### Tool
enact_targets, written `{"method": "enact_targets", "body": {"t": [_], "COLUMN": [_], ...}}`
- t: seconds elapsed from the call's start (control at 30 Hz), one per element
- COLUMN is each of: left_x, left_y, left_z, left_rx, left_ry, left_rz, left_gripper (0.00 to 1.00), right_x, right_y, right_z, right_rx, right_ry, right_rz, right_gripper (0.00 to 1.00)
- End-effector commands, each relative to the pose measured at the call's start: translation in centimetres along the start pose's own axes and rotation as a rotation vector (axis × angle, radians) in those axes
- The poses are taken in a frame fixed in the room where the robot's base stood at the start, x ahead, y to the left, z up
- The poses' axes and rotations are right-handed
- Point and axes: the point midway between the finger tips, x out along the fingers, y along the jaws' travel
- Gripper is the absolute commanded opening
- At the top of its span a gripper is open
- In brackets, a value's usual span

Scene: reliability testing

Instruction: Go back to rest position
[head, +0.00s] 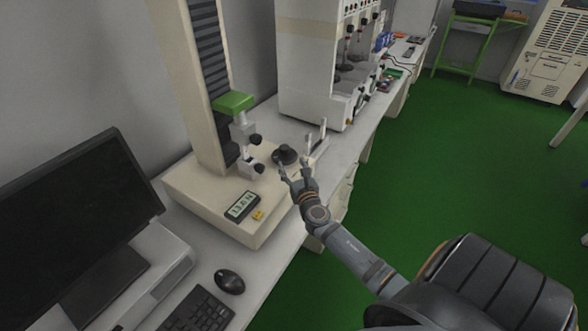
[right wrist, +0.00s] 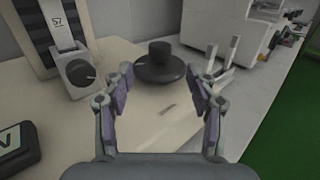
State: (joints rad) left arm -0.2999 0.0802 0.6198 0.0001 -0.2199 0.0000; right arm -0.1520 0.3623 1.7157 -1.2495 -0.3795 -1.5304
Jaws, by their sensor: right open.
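My right gripper (head: 293,172) is open, over the front right part of the beige test machine's base (head: 215,205). In the right wrist view its two fingers (right wrist: 160,88) stand apart with nothing between them but the base's surface. A black round knob-like fixture (head: 286,154) sits on the base just beyond the fingertips; it also shows in the right wrist view (right wrist: 159,66). The left gripper does not show in either view.
A dark monitor (head: 75,215), keyboard (head: 200,312) and mouse (head: 229,281) are at the near left of the bench. A digital readout (head: 241,205) lies on the base. A white instrument (head: 310,75) stands behind. Green floor (head: 450,170) is open to the right.

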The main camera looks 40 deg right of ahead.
Motion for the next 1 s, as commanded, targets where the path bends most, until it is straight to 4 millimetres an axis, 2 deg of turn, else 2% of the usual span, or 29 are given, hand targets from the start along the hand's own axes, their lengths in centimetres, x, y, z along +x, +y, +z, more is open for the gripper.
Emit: {"method": "enact_targets", "body": {"t": [0.17,0.67,0.73,0.77,0.87,0.9,1.0], "left_x": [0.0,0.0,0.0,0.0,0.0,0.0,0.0], "left_y": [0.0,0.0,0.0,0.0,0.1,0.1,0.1], "left_z": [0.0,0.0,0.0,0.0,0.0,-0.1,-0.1], "left_rx": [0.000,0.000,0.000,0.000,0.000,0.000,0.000], "left_ry": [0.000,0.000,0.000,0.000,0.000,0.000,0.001], "left_rz": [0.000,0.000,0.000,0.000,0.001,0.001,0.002], "left_gripper": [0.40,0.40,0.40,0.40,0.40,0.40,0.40], "right_x": [-1.4,-1.4,-1.8,-2.1,-4.7,-6.4,-11.2], "right_y": [0.0,0.0,-0.2,-0.4,-1.8,-2.4,-2.8], "right_z": [0.0,0.0,0.1,0.1,-0.5,-1.3,-4.0], "right_rx": [-0.001,0.001,0.060,0.123,0.547,0.777,1.308], "right_ry": [0.000,0.000,0.004,0.009,0.053,0.081,0.156], "right_rz": [0.001,0.000,-0.020,-0.040,-0.190,-0.283,-0.539], "right_gripper": [0.58,0.58,0.58,0.58,0.58,0.58,0.58]}}
